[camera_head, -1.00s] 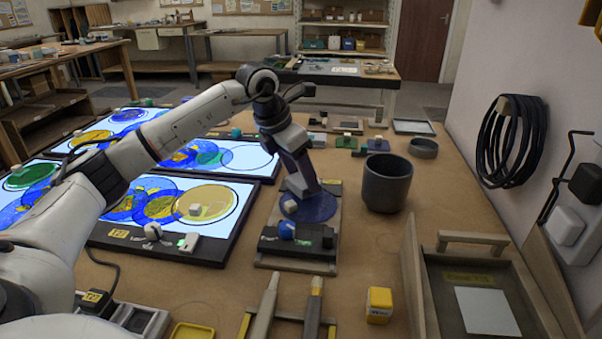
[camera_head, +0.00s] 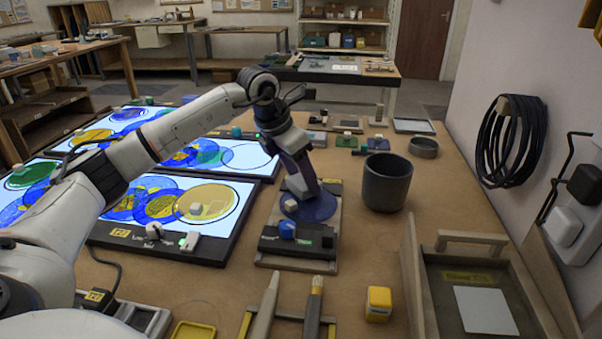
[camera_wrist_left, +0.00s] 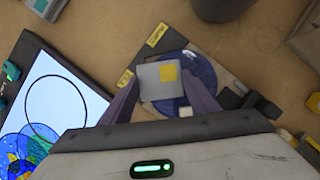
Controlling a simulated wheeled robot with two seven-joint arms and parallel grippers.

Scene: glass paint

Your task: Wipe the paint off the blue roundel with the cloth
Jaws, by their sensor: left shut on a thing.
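The blue roundel (camera_head: 322,209) is a dark blue disc on a wooden board (camera_head: 335,205) behind a dark box with a blue knob. My left gripper (camera_head: 297,200) points down over the disc's left part. In the left wrist view the roundel (camera_wrist_left: 205,70) lies below and to the right of the fingers. My left gripper (camera_wrist_left: 160,90) is shut on a grey square piece with a yellow patch (camera_wrist_left: 150,82), which appears to be the cloth. It covers part of the disc; I cannot tell whether it touches. Any paint beneath is hidden. My right gripper is out of view.
Lit panels with coloured circles (camera_head: 245,155) lie left of the board. A dark grey pot (camera_head: 387,182) stands close on its right. A yellow block (camera_head: 378,303), a brush (camera_head: 314,305) and a wooden tray (camera_head: 425,285) are in front. Bare table lies between pot and tray.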

